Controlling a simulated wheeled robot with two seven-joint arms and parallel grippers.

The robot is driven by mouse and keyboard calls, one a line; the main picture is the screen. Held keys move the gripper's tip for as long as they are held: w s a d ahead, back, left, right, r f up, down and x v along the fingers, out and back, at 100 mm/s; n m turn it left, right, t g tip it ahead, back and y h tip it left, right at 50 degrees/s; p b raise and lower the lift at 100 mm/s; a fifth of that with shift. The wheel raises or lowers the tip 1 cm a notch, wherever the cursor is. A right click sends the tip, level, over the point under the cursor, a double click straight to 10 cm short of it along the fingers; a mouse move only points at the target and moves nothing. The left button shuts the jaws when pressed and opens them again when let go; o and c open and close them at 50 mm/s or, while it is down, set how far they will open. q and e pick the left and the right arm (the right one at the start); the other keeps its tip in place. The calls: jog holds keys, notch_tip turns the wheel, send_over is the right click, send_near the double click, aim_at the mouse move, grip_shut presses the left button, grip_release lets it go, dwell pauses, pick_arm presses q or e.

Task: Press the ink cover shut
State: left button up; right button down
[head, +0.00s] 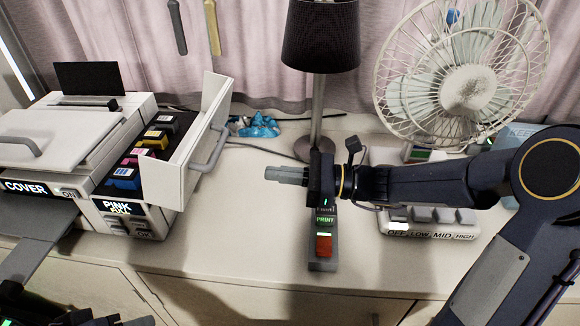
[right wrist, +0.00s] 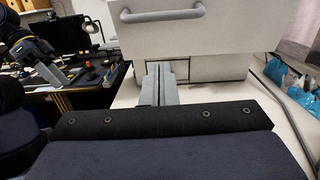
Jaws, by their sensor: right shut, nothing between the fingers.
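The ink cover (head: 203,143) is a pale panel with a grey handle, standing open on the right side of the white printer (head: 60,140). Coloured ink cartridges (head: 140,160) show in the bay behind it. My right gripper (head: 268,174) is shut and empty, to the right of the cover and pointing left at it, with a gap in the head view. In the right wrist view the shut fingers (right wrist: 158,75) lie in front of the cover's outer face (right wrist: 205,42), below its handle (right wrist: 163,13). Part of my left arm shows at the bottom left; its fingers are unclear.
A lamp (head: 320,40) stands behind my right gripper. A control box with green and red buttons (head: 323,245) is under it. A white fan (head: 465,90) with a button base (head: 435,225) stands at the right. Crumpled blue material (head: 258,127) lies behind the cover. The desk front is clear.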

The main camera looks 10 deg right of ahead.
aim_at(204, 135)
jog(key=w+a+r+p, duration=0.2)
jog(key=a+r, duration=0.1)
jog(key=a, duration=0.4)
jog(key=shift+w+a+r, duration=0.15)
jog(key=shift+w+a, duration=0.05)
jog(key=shift+a, duration=0.05)
jog(key=shift+r, duration=0.15)
